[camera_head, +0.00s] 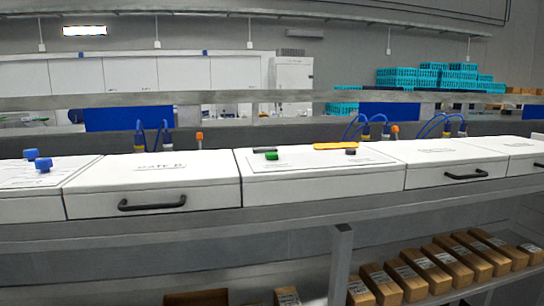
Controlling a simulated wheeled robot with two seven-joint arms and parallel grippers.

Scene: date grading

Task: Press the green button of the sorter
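The sorter is a long row of white boxes on a grey metal frame, running across the head view. A green button (272,155) stands on the sloped top of the middle white box (322,183). A dark button (351,151) sits to its right on the same panel, and a flat black piece lies just behind the green one. An orange-yellow strip (336,146) lies along the panel's back edge. Neither of my grippers is in view.
Blue knobs (43,164) stand on the left panel. Black handles (152,204) stick out from neighbouring box fronts. Cartons (425,268) line a lower shelf at right. Teal crates (397,78) are stacked behind. Space above the green button is clear.

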